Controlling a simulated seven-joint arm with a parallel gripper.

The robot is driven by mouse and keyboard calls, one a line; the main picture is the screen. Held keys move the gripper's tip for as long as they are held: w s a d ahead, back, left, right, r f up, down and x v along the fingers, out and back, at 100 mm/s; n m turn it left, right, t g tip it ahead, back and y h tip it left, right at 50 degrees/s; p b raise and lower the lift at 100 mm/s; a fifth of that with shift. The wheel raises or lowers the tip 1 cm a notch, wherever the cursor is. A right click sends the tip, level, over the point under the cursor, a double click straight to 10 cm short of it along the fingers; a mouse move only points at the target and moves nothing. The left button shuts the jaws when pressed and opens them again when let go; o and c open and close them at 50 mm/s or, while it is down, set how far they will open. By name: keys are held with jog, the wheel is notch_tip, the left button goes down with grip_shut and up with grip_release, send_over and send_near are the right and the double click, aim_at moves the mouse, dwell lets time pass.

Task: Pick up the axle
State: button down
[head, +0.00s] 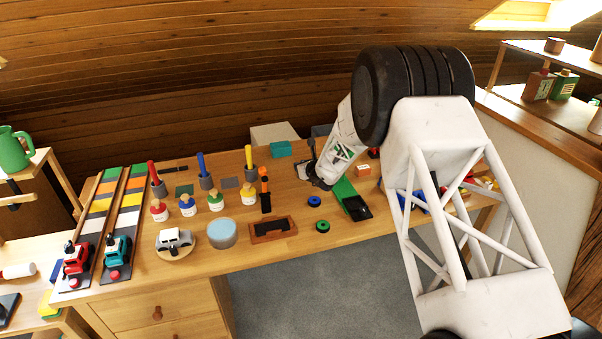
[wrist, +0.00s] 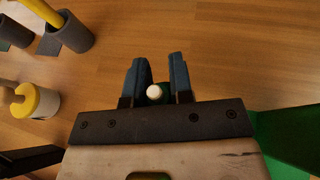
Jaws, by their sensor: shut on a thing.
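My gripper (head: 318,183) is low over the back-middle of the workbench in the head view. In the wrist view, its two dark blue-grey fingers (wrist: 155,75) are shut on a small piece, which I take to be the axle (wrist: 154,92). Only its pale round end shows between the fingers, with something dark green right behind it. The rest of it is hidden by the fingers and the gripper body. I cannot make out the axle in the head view, and I cannot tell whether it touches the bench.
A green strip (head: 343,188) lies just right of my gripper. A blue wheel (head: 314,201) and a green wheel (head: 322,226) lie in front. Paint pots (head: 248,196) and brush holders (head: 207,181) stand left. A brown tray (head: 286,228) lies near the front edge.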

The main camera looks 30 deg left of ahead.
jog(key=s+d, duration=0.3)
jog(key=s, duration=0.1)
jog(key=s+d, duration=0.3)
jog(key=s, duration=0.1)
jog(key=s+d+r, duration=0.1)
jog(key=s+d, duration=0.2)
jog(key=s, duration=0.1)
jog(key=shift+s+d, duration=0.2)
jog(key=shift+d, duration=0.2)
dwell(0.5)
jog(key=shift+d+r, duration=0.15)
jog(key=shift+d, duration=0.35)
jog(key=s+d+r+n+g, duration=0.1)
jog(key=s+d+n+g, duration=0.1)
jog(key=d, duration=0.7)
jog(key=s+d+r+n+g+y, duration=0.1)
jog(key=s+d+n+g, duration=0.1)
jog(key=d, duration=0.8)
jog(key=shift+s+d+g+y, duration=0.3)
jog(key=shift+s+g, duration=0.3)
jog(key=shift+s, duration=0.15)
send_over(351, 202)
jog(key=shift+f, duration=0.75)
